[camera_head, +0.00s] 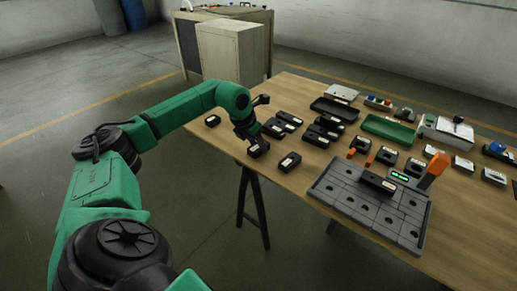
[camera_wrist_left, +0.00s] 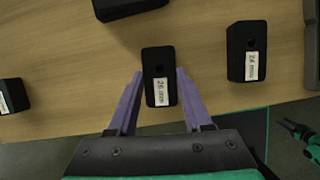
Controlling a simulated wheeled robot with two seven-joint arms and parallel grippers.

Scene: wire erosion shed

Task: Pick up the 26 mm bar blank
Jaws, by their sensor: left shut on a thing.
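The 26 mm bar blank (camera_wrist_left: 159,86) is a small black block with a white label reading "26 mm" and a dark round hole near its far end. In the left wrist view it lies between the two fingers of my left gripper (camera_wrist_left: 156,92), which is shut on it. In the head view my left gripper (camera_head: 256,141) points down at the table's near left edge, with the blank (camera_head: 258,150) at its tip. I cannot tell whether the blank still touches the table.
A similar block marked 24 mm (camera_wrist_left: 247,53) stands close on the right. Another black block (camera_head: 212,120) lies left, with several more behind. A grey slotted fixture plate (camera_head: 345,203), a black tray (camera_head: 335,109) and a green tray (camera_head: 388,130) occupy the wooden table (camera_head: 262,183) further right.

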